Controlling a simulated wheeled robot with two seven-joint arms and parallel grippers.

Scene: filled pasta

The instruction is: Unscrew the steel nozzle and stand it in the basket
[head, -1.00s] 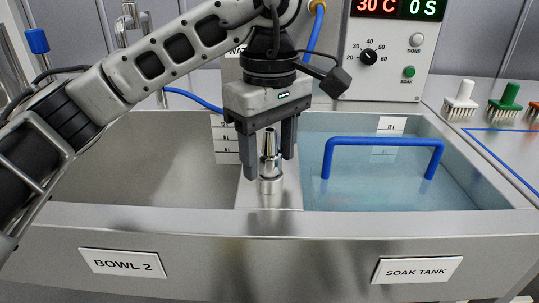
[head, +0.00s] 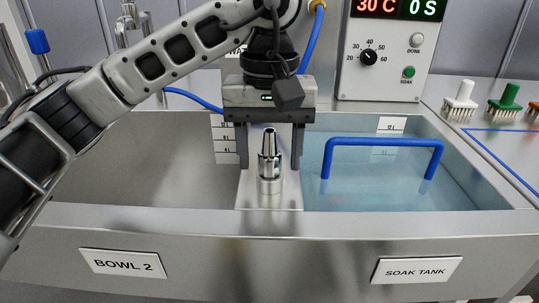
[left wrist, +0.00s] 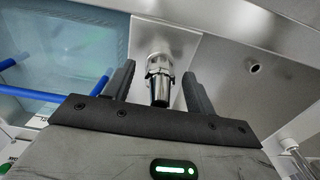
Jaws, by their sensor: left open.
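The steel nozzle (head: 269,150) stands upright on a short steel post (head: 270,185) on the ledge between the two basins. It narrows toward its top. My left gripper (head: 270,162) is open, its fingers on either side of the nozzle with a gap each side. In the left wrist view the nozzle (left wrist: 159,82) lies between the open fingers (left wrist: 158,85), apart from both. The basket shows only as a blue handle (head: 383,142) over the soak tank; the rest of it is hard to make out in the water. My right gripper is out of view.
Bowl 2 (head: 120,150) is the empty steel basin at left. The water-filled soak tank (head: 480,165) is at right. A control box (head: 390,50) stands behind it. White (head: 461,98) and green (head: 507,100) brushes stand at the right.

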